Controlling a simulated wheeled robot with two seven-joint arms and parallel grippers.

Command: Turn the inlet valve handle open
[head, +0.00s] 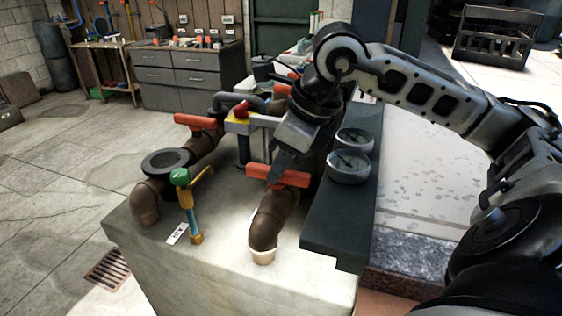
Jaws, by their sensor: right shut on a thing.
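An orange-red valve handle (262,173) lies crosswise on the brown pipe at the front of the concrete block. My right gripper (280,172) reaches down from above and is shut on this orange-red handle near its middle. The fingertips partly hide the handle. Another orange-red handle (195,122) sits crosswise on a brown pipe farther back on the left. I cannot read a label that tells which handle is the inlet valve. My left gripper is not in view.
Two round gauges (349,167) sit on a dark panel (340,215) right of the handle. A green-topped yellow and blue fitting (190,205) stands to the left beside a small label (177,234). Grey cabinets (188,77) stand at the back. The left floor is mostly clear.

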